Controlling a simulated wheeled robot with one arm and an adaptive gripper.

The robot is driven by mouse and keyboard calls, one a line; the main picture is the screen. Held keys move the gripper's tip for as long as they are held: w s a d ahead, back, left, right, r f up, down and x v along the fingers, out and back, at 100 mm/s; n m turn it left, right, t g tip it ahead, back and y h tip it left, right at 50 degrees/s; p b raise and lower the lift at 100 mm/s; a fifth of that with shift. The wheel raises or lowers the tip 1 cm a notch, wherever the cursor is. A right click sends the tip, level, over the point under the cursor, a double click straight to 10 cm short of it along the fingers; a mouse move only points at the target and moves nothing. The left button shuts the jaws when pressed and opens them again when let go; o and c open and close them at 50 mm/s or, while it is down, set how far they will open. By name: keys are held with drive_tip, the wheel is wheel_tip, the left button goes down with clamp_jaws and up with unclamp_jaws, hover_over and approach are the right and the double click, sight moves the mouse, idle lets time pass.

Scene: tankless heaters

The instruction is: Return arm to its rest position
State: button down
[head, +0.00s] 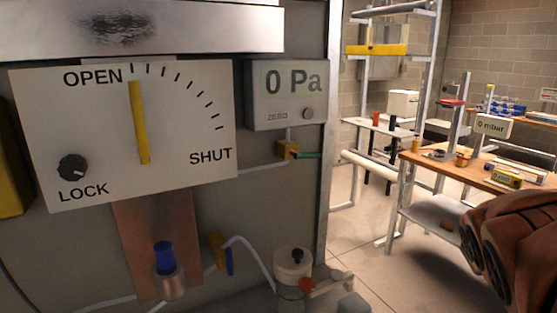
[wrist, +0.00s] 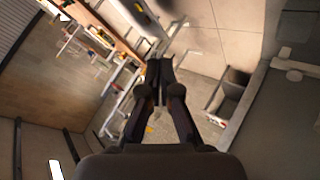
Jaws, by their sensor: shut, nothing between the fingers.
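My gripper (wrist: 160,68) shows in the wrist view, its two dark fingers brought together at the tips with nothing between them. It hangs in free air over the tiled floor, apart from any object. In the head view, part of my reddish-brown arm (head: 522,235) shows at the lower right edge; the gripper itself is out of that view. A white dial panel (head: 190,150) marked OPEN, SHUT and LOCK fills the left of the head view. Its yellow pointer (head: 139,122) stands nearly upright, close to OPEN.
A grey gauge (head: 287,95) reading 0 Pa hangs beside the panel. Blue-capped and white fittings (head: 292,264) with tubes sit below. A wooden-topped workbench (head: 482,170) with instruments and a metal rack stand at right. Tiled floor (head: 350,262) is clear between the cabinet and the bench.

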drive_tip(key=s+a+f+g+y+p, duration=0.1)
drive_tip(key=s+a+f+g+y, duration=0.2)
drive_tip(key=s+a+f, duration=0.4)
drive_tip(key=s+a+f+m+g+y+p, duration=0.1)
drive_tip(key=s+a+f+g+y, duration=0.2)
drive_tip(key=s+a+f+g, duration=0.3)
drive_tip(key=s+a+f, duration=0.2)
drive_tip(key=s+a, duration=0.3)
drive_tip(key=s, duration=0.2)
drive_tip(key=shift+s+f, duration=0.3)
drive_tip(key=shift+s, duration=0.1)
